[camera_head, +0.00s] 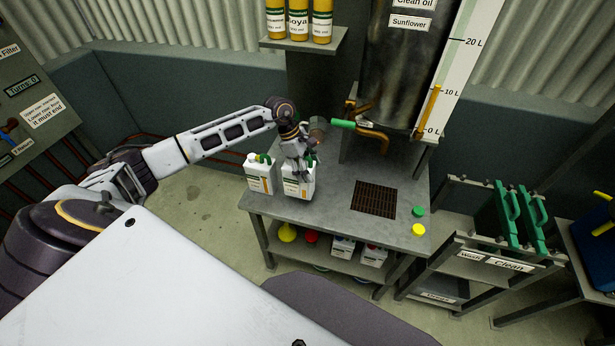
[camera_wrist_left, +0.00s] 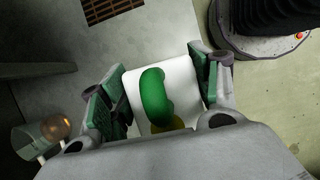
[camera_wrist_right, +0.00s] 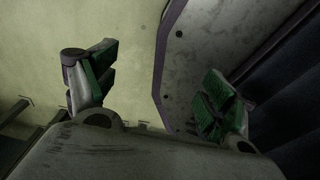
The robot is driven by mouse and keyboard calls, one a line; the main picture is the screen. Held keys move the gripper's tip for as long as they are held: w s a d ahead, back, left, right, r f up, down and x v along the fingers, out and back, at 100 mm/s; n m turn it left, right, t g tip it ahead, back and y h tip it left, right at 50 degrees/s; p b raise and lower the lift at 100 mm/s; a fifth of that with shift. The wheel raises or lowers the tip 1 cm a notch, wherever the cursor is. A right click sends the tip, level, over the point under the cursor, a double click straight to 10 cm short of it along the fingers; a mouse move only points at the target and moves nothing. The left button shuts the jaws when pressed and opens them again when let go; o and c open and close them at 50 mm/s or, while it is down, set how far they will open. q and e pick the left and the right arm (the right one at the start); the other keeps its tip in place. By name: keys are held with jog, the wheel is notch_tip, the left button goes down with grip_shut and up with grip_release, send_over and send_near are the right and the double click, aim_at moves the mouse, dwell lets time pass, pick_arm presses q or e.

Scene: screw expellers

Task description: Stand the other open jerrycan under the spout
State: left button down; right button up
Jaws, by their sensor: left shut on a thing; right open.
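My left gripper (camera_head: 297,166) is shut on a white jerrycan (camera_head: 298,188) with a green handle, at the table's left part. In the left wrist view the jerrycan's handle (camera_wrist_left: 155,95) stands between the fingers, with something yellow at its near end. I cannot tell whether its base touches the table. A second white jerrycan (camera_head: 258,178) stands upright just left of it. The spout (camera_head: 378,138), a brass pipe with a green-handled valve, is under the tank, above a dark grate (camera_head: 374,199). My right gripper (camera_wrist_right: 155,88) is open and empty, outside the head view.
A green cap (camera_head: 418,211) and a yellow cap (camera_head: 418,230) lie at the metal table's right. The steel sunflower oil tank (camera_head: 402,70) rises behind. The lower shelf holds funnels and containers. A rack with green plates (camera_head: 507,218) stands right. Table between jerrycan and grate is clear.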

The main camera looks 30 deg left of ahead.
aim_at(313, 187)
pick_arm(q)
jog(key=shift+f+p, duration=0.3)
jog(key=shift+f, duration=1.8)
pick_arm(e)
jog(key=shift+s+r, duration=0.2)
jog(key=shift+r, duration=0.15)
jog(key=shift+a, duration=0.1)
pick_arm(q)
jog(key=shift+f, duration=0.15)
jog(key=shift+c, duration=1.8)
grip_release()
pick_arm(e)
jog(key=shift+a+f, duration=0.15)
jog(key=shift+a, duration=0.25)
jog(key=shift+d, duration=0.25)
